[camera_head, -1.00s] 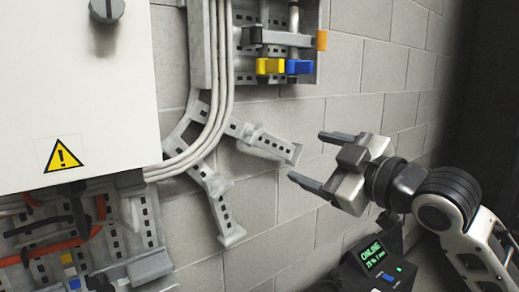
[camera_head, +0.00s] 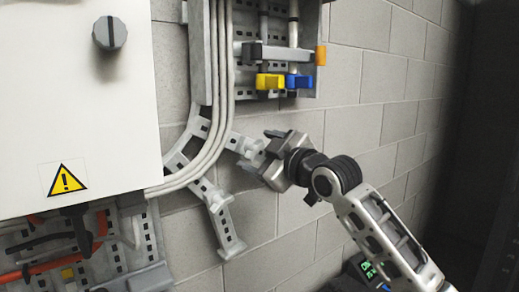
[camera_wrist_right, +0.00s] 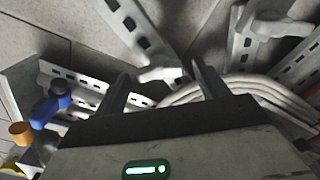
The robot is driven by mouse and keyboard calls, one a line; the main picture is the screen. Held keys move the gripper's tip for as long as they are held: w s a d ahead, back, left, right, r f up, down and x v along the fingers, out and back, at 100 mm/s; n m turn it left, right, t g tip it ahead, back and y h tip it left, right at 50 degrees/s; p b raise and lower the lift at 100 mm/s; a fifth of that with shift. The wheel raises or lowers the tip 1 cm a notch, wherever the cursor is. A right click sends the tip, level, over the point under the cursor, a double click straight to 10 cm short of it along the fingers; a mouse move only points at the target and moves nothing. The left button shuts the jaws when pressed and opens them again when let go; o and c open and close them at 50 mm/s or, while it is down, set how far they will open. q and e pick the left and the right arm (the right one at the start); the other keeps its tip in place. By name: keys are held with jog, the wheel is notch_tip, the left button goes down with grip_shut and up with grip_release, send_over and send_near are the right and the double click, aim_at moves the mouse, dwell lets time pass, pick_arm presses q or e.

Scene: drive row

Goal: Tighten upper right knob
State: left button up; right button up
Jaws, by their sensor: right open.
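A round grey knob (camera_head: 110,33) with a raised grip bar sits near the top right of the white cabinet door (camera_head: 70,110). The bar looks roughly upright. My right gripper (camera_head: 250,155) is open and empty, right of and below the knob, well apart from it. Its fingers point left, in front of or near the metal cable brackets; I cannot tell whether they touch. The right wrist view shows its two fingers (camera_wrist_right: 160,82) spread, with brackets and pale cables beyond. The knob does not show there. My left gripper is not in view.
Pale cables (camera_head: 225,80) run down and behind the door. Slotted metal brackets (camera_head: 222,215) stick out from the block wall (camera_head: 355,110). A panel with yellow (camera_head: 269,81) and blue (camera_head: 299,81) handles is above my gripper. A lit device (camera_head: 368,270) stands low right.

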jog(key=shift+w+a, duration=0.15)
jog(key=shift+w, duration=0.05)
jog(key=c, duration=1)
